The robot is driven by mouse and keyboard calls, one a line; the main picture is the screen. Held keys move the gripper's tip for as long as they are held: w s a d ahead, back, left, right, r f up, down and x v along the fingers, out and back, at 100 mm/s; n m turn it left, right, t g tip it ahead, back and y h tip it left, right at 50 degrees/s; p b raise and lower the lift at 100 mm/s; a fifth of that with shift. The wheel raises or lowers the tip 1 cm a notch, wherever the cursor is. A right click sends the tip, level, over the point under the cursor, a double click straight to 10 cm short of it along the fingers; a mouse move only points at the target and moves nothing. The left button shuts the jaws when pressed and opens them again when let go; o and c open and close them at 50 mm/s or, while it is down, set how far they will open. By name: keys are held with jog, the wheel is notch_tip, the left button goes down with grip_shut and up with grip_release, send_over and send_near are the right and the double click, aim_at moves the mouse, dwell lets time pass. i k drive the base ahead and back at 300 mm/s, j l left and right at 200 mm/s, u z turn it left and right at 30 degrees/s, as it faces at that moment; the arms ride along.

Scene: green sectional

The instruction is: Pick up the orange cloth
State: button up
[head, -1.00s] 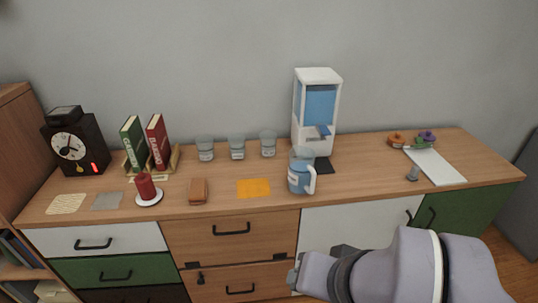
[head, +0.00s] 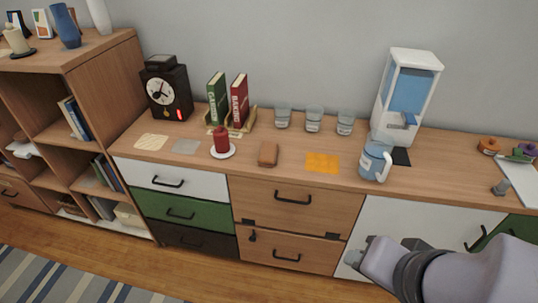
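The orange cloth (head: 322,162) lies flat on the wooden counter top near its front edge. It is between a brown block-like item and a blue pitcher. My gripper (head: 354,258) is low at the right of the head view, in front of the white cabinet door and below the counter top. It is well apart from the cloth. The fingers are small and seen from the side, so I cannot tell whether they are open or shut.
The blue pitcher (head: 375,162) stands right of the cloth, before a water dispenser (head: 408,95). The brown item (head: 268,154) and a red candle (head: 222,142) are to the left. Several glasses (head: 314,120) stand behind. A grey cloth (head: 186,147) lies further left.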

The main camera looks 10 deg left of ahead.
aim_at(267, 155)
jog(key=i+j+z, duration=0.1)
jog(key=i+j, duration=0.15)
jog(key=i+j+z, duration=0.1)
jog(key=j, duration=0.3)
jog(key=i+j+z, duration=0.1)
jog(key=i+j, duration=0.2)
jog(key=i+j+z, duration=0.15)
jog(key=j, duration=0.25)
jog(key=i+j+z, duration=0.1)
jog(key=j, duration=0.3)
jog(key=i, duration=0.1)
